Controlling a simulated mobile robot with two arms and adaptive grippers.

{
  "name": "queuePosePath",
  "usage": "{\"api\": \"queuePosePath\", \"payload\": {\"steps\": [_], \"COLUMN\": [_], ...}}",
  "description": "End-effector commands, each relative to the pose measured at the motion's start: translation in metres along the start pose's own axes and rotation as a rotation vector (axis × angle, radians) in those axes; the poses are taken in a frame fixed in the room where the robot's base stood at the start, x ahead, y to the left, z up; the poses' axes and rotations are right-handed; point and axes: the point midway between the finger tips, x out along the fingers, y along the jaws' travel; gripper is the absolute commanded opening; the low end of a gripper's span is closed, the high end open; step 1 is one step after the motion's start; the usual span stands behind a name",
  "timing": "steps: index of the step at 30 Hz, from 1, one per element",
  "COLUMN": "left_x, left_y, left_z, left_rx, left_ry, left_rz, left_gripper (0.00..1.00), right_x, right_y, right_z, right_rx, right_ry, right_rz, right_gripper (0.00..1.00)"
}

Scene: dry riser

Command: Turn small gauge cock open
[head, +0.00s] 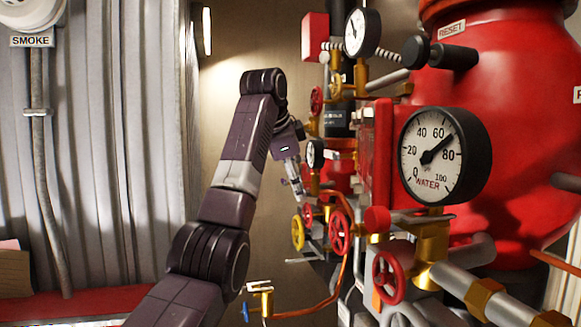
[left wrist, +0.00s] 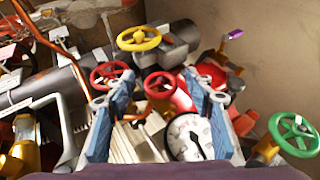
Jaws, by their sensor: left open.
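A small white-faced gauge (head: 315,154) stands among the pipework just beyond my left gripper. A white gauge dial (left wrist: 188,137) also shows in the left wrist view, low between my fingers and partly cut off. I cannot make out the gauge cock's handle for certain in either view. My left gripper (head: 298,187) is in front of the pipes, just below the small gauge. In the left wrist view its two blue fingers (left wrist: 158,100) are spread apart with no object gripped between them. My right gripper is not in view.
A yellow handwheel (head: 298,233) and a red handwheel (head: 339,232) sit below my left gripper. A large WATER gauge (head: 444,155) and a red tank (head: 515,110) crowd the right. A green handwheel (left wrist: 294,134) and purple-tipped lever (left wrist: 235,34) show in the wrist view.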

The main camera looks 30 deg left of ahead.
Motion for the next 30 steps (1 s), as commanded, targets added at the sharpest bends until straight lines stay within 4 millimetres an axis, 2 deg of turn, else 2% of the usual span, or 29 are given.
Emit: {"api": "queuePosePath", "payload": {"steps": [7,15,22,30], "left_x": [-0.056,-0.088,-0.104,-0.108], "left_y": [-0.001,-0.002,-0.001,0.000], "left_z": [0.000,0.001,0.000,0.001], "left_rx": [-0.001,0.001,0.000,-0.001], "left_ry": [0.002,-0.001,0.000,0.000], "left_rz": [-0.005,-0.006,-0.003,0.000], "left_gripper": [0.49,0.49,0.49,0.49], "right_x": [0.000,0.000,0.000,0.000], "right_y": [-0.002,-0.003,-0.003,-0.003], "right_z": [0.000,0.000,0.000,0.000], "right_rx": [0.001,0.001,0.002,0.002], "right_ry": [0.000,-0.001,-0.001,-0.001], "right_rz": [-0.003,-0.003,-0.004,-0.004], "right_gripper": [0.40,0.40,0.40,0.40]}}
